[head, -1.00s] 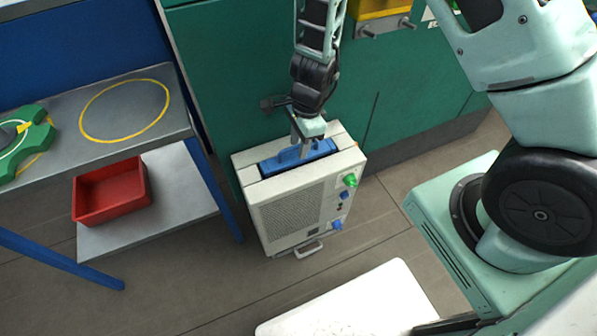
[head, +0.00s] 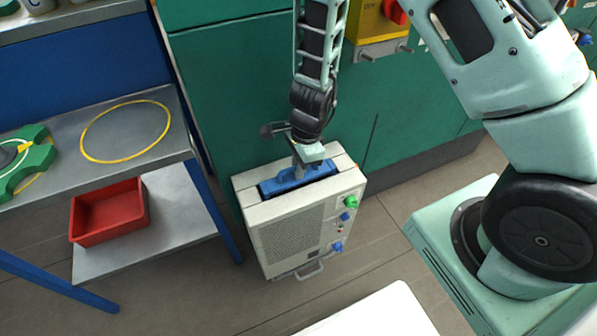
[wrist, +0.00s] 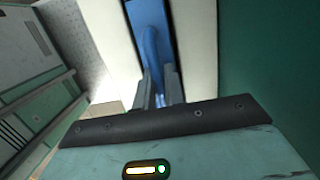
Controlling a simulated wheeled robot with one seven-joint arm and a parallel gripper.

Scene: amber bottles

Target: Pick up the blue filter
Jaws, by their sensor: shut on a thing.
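The blue filter (head: 285,184) sits in the slot in the top of a white-grey unit (head: 298,233) on the floor. It also shows in the wrist view (wrist: 147,15), with a raised blue handle running along it. My gripper (head: 300,173) points down at the filter from above, and its fingers are shut on the handle. In the wrist view my gripper (wrist: 159,85) has one finger on each side of the handle. The filter's lower part is hidden inside the unit.
The unit's front has a green knob (head: 351,202) and blue knobs. A green cabinet (head: 240,90) stands close behind it. At left is a grey shelf with a yellow ring (head: 127,103) and a red bin (head: 110,212) below. A white surface (head: 375,315) is at the bottom.

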